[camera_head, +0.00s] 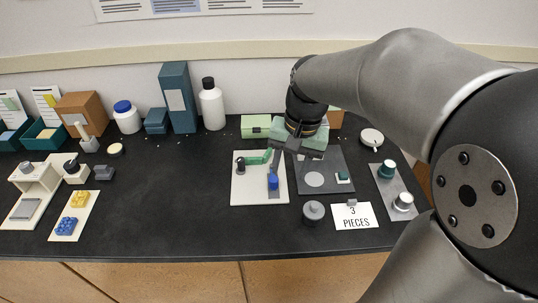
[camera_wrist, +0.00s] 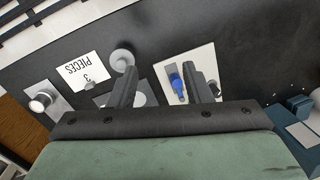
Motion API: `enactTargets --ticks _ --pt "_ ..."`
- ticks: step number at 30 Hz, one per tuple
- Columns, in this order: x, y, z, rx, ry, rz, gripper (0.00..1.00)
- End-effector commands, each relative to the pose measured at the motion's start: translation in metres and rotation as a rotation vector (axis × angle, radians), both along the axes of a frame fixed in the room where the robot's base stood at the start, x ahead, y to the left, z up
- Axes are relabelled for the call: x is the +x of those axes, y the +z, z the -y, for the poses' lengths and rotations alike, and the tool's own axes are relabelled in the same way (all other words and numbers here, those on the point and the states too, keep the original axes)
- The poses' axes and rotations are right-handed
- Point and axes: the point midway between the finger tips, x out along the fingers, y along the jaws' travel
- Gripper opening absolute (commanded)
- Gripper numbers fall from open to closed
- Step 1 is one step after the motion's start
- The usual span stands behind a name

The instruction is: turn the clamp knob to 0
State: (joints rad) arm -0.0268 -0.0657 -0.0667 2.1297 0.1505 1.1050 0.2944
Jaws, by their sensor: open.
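A white board (camera_head: 246,190) carries a green clamp-like arm (camera_head: 257,157), a dark round post (camera_head: 240,164) and a blue upright part (camera_head: 273,181). The blue part also shows in the wrist view (camera_wrist: 177,84). To the right, a grey plate (camera_head: 392,184) bears a teal knob (camera_head: 387,168) and a silver-white knob (camera_head: 403,201). I cannot tell which part is the clamp knob, and no dial marks are readable. My gripper (camera_head: 292,150) is open and empty, above the back of the white board and dark plate; its two fingers show apart in the wrist view (camera_wrist: 162,82).
A dark grey plate (camera_head: 337,160) with a pale disc lies beside the white board. A grey cylinder (camera_head: 313,212) and a "3 PIECES" card (camera_head: 354,216) are at the front. Bottles and boxes line the wall. The table's middle left (camera_head: 165,200) is clear.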

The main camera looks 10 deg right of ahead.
Motion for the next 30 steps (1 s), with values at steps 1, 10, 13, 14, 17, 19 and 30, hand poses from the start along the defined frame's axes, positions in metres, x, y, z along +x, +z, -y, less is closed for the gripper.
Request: enactTargets --ticks 1,10,13,14,17,19,30 --pt "0.000 0.000 0.000 0.000 0.000 0.000 0.45" --pt "0.000 0.000 0.000 0.000 0.000 0.000 0.45" --pt "0.001 0.000 0.000 0.000 -0.001 0.000 0.45" --pt "0.003 0.000 -0.001 -0.001 -0.002 -0.001 0.45" --pt "0.023 0.002 -0.005 -0.010 -0.014 -0.004 0.45" --pt "0.052 0.003 -0.011 -0.025 -0.034 -0.008 0.45" --pt "0.217 -0.028 -0.080 -0.126 -0.184 -0.006 0.45"
